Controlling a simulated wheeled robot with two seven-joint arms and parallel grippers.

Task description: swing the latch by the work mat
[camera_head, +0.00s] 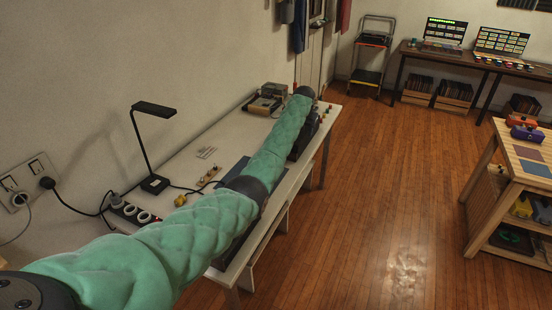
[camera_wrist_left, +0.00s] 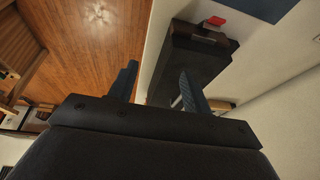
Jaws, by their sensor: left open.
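The blue-grey work mat (camera_head: 232,172) lies on the white table, partly hidden behind my left arm; a corner of it shows in the left wrist view (camera_wrist_left: 262,6). A dark block-shaped fixture (camera_wrist_left: 190,62) stands beside the mat, with a small red piece (camera_wrist_left: 214,20) at its mat end; it shows partly behind my arm in the head view (camera_head: 302,142). I cannot tell which part is the latch. My left gripper (camera_wrist_left: 158,68) is open above the table edge by the fixture, with nothing seen between its fingers. In the head view its fingers are hidden. My right gripper is not in view.
A black desk lamp (camera_head: 155,183), a power strip (camera_head: 134,213) and a yellow piece (camera_head: 180,200) are on the table's left part. A boxy device (camera_head: 268,98) stands at the back. A wooden bench (camera_head: 510,170) is at the right. The floor (camera_head: 400,190) between is clear.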

